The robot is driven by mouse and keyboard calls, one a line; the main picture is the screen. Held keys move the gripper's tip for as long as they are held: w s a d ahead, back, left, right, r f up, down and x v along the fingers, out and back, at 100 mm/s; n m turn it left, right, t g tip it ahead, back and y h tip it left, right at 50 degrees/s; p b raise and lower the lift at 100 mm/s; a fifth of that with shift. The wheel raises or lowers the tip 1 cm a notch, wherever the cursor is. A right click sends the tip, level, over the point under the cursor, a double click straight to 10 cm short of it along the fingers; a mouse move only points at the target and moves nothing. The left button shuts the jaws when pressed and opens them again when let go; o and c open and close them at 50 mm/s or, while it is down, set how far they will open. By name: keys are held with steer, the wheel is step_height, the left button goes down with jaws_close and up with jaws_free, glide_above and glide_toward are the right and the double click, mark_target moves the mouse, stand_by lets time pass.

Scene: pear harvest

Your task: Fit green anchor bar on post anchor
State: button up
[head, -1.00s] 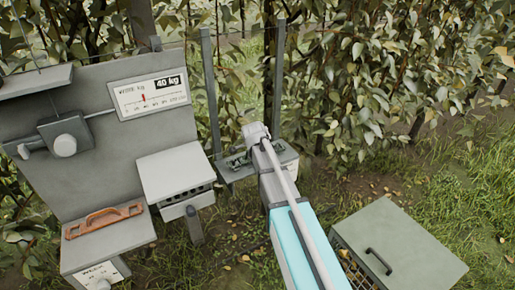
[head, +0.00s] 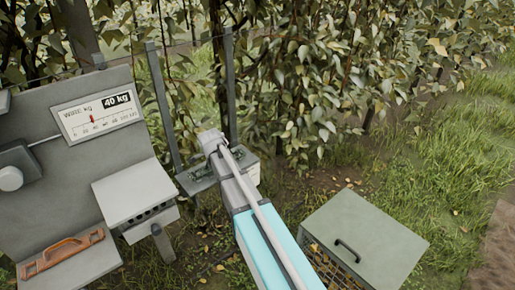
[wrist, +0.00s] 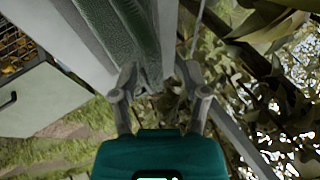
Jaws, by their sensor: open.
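The green anchor bar (wrist: 132,38) shows as a dark green, ridged piece in the wrist view, running from the top edge down to between my fingertips. My gripper (wrist: 160,82) is open, with one finger on either side of the bar's near end. I cannot tell whether the fingers touch it. In the head view a small dark green piece (head: 203,176) lies on a grey shelf (head: 188,186) beside the posts, partly behind my arm. My fingers are hidden there. I cannot make out the post anchor clearly.
Two grey posts (head: 163,105) rise at the shelf, with leafy trellis behind. A grey board with a 40 kg gauge (head: 97,113), a pale box (head: 135,195) and an orange-handled tool (head: 62,252) stand left. A lidded crate (head: 365,240) sits right on grass.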

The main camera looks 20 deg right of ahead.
steer(key=shift+r+p, duration=5.1)
steer(key=shift+r, duration=0.25)
steer(key=s+d+f+m+g+h+b, duration=0.1)
steer(key=s+d+m+g+h, duration=0.3)
steer(key=s+d+m, duration=0.6)
steer(key=shift+s+d+f+m+h+b, duration=0.3)
steer(key=shift+s+d+f+h+b, duration=0.1)
steer(key=shift+s+d, duration=1.75)
steer(key=shift+w, duration=0.1)
steer(key=s+a+f+n+g+y, duration=0.1)
steer(key=s+a+n+y, duration=0.2)
steer(key=s+a+n, duration=0.4)
steer(key=s+a+f+n+g+y, duration=0.2)
steer(key=s+a+n+y, duration=0.2)
steer(key=n, duration=1.5)
steer(key=shift+s+a+f, duration=0.3)
steer(key=shift+s+a, duration=1.3)
steer(key=shift+s, duration=0.35)
steer(key=shift+a, duration=0.1)
